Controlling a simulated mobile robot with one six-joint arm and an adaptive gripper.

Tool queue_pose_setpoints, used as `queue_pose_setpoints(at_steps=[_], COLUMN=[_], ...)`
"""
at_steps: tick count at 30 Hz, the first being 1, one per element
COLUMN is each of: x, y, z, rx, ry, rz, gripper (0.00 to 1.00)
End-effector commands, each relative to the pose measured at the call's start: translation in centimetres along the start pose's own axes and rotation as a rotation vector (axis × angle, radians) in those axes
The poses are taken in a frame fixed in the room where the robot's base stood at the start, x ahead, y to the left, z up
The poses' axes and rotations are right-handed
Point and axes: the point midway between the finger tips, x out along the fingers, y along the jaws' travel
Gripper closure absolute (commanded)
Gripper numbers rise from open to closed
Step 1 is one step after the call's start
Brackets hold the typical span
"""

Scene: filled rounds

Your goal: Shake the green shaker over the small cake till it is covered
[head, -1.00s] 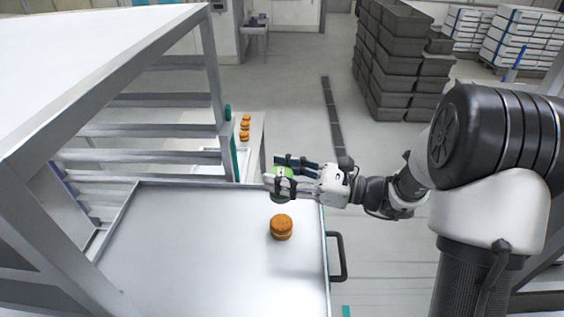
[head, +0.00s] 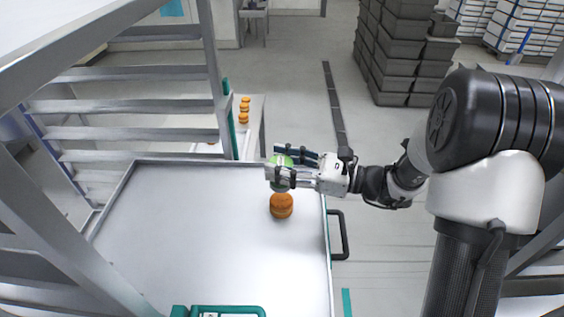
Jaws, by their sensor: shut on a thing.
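The small cake (head: 281,206) is a round, orange-brown filled round sitting on the grey metal tray surface (head: 190,220), near its right edge. My gripper (head: 282,173) is shut on the green shaker (head: 280,160), just above the cake in the picture. The fingers hide part of the shaker. Whether anything has fallen on the cake is too small to tell.
A metal rack (head: 215,80) stands along the left and back. Several more rounds (head: 244,108) stand on a white side table (head: 256,130) behind. A dark handle (head: 338,235) juts from the tray top's right side. Dark crates (head: 400,60) stand far behind.

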Motion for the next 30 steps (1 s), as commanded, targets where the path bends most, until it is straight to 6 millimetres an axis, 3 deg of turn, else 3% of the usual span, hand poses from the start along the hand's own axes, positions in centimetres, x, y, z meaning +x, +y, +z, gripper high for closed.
queue_pose_setpoints(at_steps=[30], x=[0.74], y=[0.2], z=[0.05], rx=[-0.001], ry=[0.0], rz=[-0.001], gripper=[0.83])
